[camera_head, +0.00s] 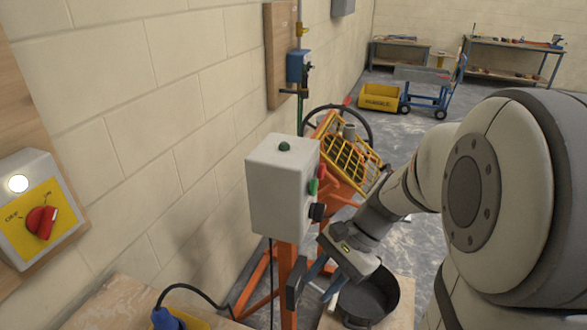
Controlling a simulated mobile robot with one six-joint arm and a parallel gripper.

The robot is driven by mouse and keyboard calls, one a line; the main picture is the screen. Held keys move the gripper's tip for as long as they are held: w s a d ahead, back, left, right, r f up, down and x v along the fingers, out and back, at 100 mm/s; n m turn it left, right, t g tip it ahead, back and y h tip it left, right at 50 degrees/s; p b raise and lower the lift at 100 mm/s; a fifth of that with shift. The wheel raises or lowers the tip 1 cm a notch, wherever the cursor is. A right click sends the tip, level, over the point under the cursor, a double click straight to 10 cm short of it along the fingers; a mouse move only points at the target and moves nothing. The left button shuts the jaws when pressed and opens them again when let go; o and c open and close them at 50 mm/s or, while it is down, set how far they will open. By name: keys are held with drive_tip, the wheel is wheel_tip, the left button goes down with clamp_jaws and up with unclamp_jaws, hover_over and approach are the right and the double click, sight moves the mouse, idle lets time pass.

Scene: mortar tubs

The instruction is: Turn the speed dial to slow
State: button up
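A grey control box (279,190) stands on an orange post. Its right-hand face carries a green button (313,187), a red button (322,171) and a black knob (317,212), which looks like the speed dial. The face is seen at a steep angle, so the knob's markings and pointer cannot be read. My gripper (312,287) is below and slightly right of the box, apart from the knob. Its two fingers are spread with a gap between them and nothing visible in it.
A dark round tub (368,300) sits below my gripper. An orange mixer frame with a yellow grille (347,150) stands behind the box. Open floor lies behind, towards a blue trolley (431,95).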

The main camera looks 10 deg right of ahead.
drive_tip(key=w+d+m+t+y+p, duration=0.2)
drive_tip(key=w+d+m+t+y, duration=0.1)
drive_tip(key=w+m+y, duration=0.5)
drive_tip(key=m+t+p, duration=0.1)
drive_tip(key=m+t, duration=0.6)
drive_tip(key=m, duration=0.4)
approach(317, 212)
drive_tip(key=f, duration=0.1)
drive_tip(key=p+x, duration=0.1)
drive_tip(key=x, duration=0.6)
drive_tip(key=shift+w+a+t+y, duration=0.25)
drive_tip(key=shift+w+t+y, duration=0.05)
drive_tip(key=shift+w, duration=0.1)
drive_tip(key=shift+r, duration=0.1)
drive_tip(key=shift+c, duration=0.5)
clamp_jaws()
